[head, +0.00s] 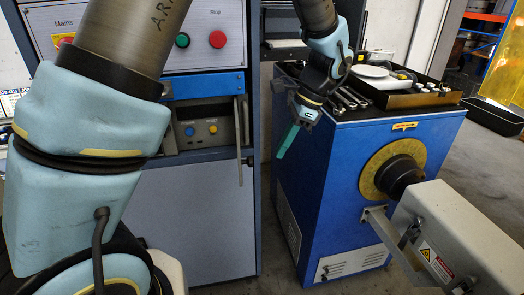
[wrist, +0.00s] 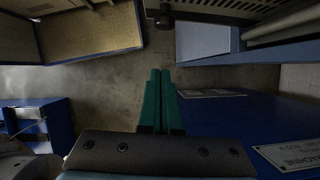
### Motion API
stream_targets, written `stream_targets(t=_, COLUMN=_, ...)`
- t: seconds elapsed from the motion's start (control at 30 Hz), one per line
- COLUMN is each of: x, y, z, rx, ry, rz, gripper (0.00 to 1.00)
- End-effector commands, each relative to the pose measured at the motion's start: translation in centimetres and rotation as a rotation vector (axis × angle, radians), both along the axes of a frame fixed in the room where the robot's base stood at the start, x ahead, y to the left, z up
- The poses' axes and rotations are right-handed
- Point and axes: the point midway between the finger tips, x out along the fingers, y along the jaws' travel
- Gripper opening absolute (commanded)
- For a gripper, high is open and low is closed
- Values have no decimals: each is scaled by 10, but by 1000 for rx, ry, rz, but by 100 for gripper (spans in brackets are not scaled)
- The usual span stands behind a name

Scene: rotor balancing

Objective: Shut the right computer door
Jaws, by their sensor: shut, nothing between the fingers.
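The grey cabinet (head: 205,215) holds a blue-framed computer compartment with a blue and a yellow button. A thin grey door (head: 239,140) stands out from the compartment's right side, swung open and seen nearly edge-on. A dark knob shows near its outer edge. My gripper (head: 281,153) is to the right of this door, apart from it, in front of the blue bench's left side. Its teal fingers point down and are together and empty; they also show in the wrist view (wrist: 160,72). My arm hides the compartment's left side.
The blue bench (head: 335,170) stands close on the right, with wrenches and a black tray (head: 410,97) on top. A yellow-ringed hub (head: 395,172) and a grey guard box (head: 455,235) stick out at its front. Bare floor (wrist: 105,85) shows below my gripper.

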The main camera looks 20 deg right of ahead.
Motion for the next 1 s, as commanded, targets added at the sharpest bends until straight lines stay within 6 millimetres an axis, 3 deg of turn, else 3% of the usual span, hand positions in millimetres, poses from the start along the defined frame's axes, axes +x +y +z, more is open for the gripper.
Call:
stream_targets(t=0.1, x=2, y=10, z=-21, rx=4, ry=1, rz=2, gripper=0)
stream_targets(t=0.4, x=11, y=44, z=-17, rx=-1, ry=-1, rz=3, gripper=0)
stream_targets(t=1.0, x=13, y=48, z=-18, rx=0, ry=-1, rz=-15, gripper=0)
